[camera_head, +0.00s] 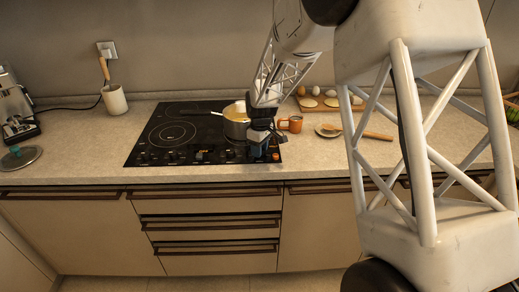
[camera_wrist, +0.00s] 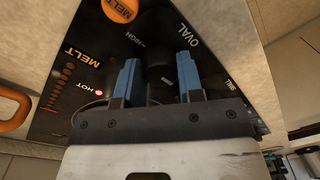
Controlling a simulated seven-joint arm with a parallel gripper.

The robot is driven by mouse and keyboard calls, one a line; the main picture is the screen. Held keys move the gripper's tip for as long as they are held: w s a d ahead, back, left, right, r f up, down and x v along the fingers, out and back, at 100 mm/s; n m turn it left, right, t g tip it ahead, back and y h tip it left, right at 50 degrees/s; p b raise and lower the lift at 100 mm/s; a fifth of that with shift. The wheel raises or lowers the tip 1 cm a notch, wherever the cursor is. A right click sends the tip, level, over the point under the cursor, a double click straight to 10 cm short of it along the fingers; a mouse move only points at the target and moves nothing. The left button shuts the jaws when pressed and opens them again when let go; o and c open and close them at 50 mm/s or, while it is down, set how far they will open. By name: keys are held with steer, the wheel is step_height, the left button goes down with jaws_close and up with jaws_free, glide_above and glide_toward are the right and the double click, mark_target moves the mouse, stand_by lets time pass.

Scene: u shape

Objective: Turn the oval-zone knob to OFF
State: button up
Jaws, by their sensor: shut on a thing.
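The black glass cooktop (camera_head: 170,135) is set in the counter, with a row of knobs along its front edge. In the wrist view its printed panel (camera_wrist: 85,60) shows the words OVAL, HIGH and MELT. The dark oval-zone knob (camera_wrist: 160,75) stands between the two blue fingers of my gripper (camera_wrist: 158,82). My gripper is shut on it. A short light mark shows on the knob, but its exact setting is hard to read. In the head view my gripper (camera_head: 262,149) is at the cooktop's front right corner and hides the knob.
An orange mug (camera_head: 291,123) is just right, also in the wrist view (camera_wrist: 12,108). A lid (camera_head: 20,157) lies far left.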

steer(key=o, duration=0.9)
steer(key=shift+w+d+r, duration=0.1)
steer(key=shift+w+r, duration=0.05)
steer(key=shift+r, duration=3.7)
steer(key=shift+r, duration=0.1)
